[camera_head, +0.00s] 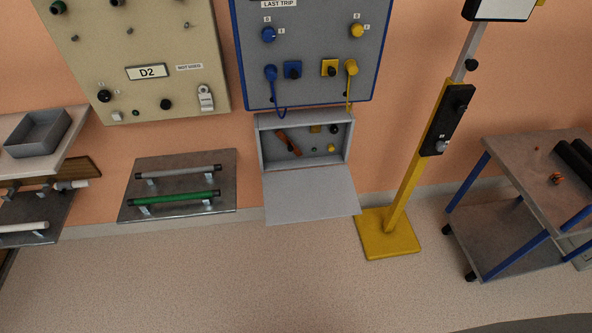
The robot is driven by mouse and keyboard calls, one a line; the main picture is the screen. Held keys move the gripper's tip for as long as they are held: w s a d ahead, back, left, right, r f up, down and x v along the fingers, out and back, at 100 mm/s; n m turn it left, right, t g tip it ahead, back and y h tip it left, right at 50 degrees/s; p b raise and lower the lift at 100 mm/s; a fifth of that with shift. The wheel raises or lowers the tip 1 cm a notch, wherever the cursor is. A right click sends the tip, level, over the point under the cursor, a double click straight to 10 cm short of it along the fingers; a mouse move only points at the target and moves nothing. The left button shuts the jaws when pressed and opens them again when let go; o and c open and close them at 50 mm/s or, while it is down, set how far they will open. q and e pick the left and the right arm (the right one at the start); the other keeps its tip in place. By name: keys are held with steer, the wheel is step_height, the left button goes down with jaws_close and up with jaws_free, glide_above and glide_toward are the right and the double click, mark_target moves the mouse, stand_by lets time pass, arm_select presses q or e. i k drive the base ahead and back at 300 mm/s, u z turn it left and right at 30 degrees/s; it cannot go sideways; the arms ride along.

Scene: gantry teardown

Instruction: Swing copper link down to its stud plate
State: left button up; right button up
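A copper-brown link (289,143) sits at a slant inside an open grey box (257,146) low on the wall, below the blue-framed panel. Small dark studs or knobs and a yellow round part (330,148) show to its right in the box. A small brown-yellow block (315,128) is near the box's top. I cannot tell which of these is the stud plate. The box's grey flap (311,194) hangs open at the front. Neither gripper is in view.
A yellow post (404,190) on a square foot stands right of the box. A blue-legged cart (515,235) is at the far right. A metal rack (226,185) with grey and green bars is left. A grey tray (62,119) lies on a left table. The floor in front is clear.

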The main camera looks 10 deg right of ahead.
mark_target(291, 147)
steer(key=u, duration=0.3)
steer(key=i, duration=1.15)
steer(key=z, duration=0.5)
